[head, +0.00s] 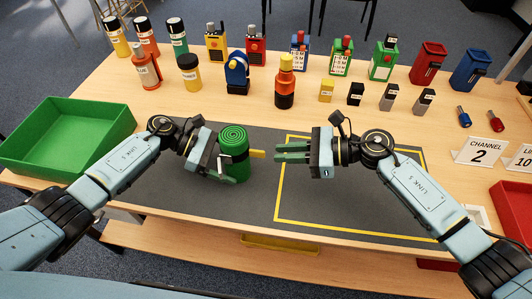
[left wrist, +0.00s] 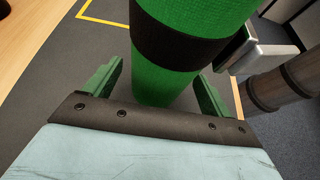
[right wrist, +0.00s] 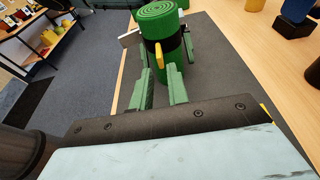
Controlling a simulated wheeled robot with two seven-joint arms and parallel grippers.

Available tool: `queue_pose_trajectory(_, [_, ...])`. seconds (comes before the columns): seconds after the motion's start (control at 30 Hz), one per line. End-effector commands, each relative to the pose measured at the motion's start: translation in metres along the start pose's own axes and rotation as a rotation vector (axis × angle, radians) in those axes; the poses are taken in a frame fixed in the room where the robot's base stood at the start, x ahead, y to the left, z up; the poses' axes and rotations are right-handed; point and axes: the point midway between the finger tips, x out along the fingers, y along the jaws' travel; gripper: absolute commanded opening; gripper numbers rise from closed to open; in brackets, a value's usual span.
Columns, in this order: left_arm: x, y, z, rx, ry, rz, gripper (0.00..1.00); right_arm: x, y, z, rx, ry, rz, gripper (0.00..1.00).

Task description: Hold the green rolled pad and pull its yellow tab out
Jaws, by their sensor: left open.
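The green rolled pad (head: 235,145) stands upright on the dark mat, with a black band around its middle. It also shows in the left wrist view (left wrist: 165,80) and the right wrist view (right wrist: 160,22). Its yellow tab (head: 257,154) sticks out to the right, and shows in the right wrist view (right wrist: 159,55). My left gripper (head: 225,168) is open, with its fingers on either side of the pad; contact cannot be told. My right gripper (head: 280,152) is open and empty, right of the tab, its fingers pointing at it.
A green tray (head: 62,165) stands at the left. Several bottles, radios and boxes line the table's back. A yellow outline (head: 350,229) marks the mat's right part, which is clear. A channel sign (head: 480,153) and a red bin (head: 512,212) are at the right.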

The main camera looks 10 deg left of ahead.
Motion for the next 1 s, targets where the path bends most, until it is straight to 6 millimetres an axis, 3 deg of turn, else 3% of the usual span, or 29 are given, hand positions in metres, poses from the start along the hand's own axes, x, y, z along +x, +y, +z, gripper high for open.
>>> queue_pose_trajectory(0.2, [0.0093, -0.0001, 0.0000, 0.000, -0.001, 0.000, 0.84, 0.0001, 0.0001, 0.0000, 0.000, 0.000, 0.000, 0.16])
queue_pose_trajectory(1.0, [0.0091, 0.0000, -0.0003, 0.000, 0.000, 0.001, 0.84, 0.0021, 0.0000, -0.0074, 0.000, 0.000, 0.000, 0.16])
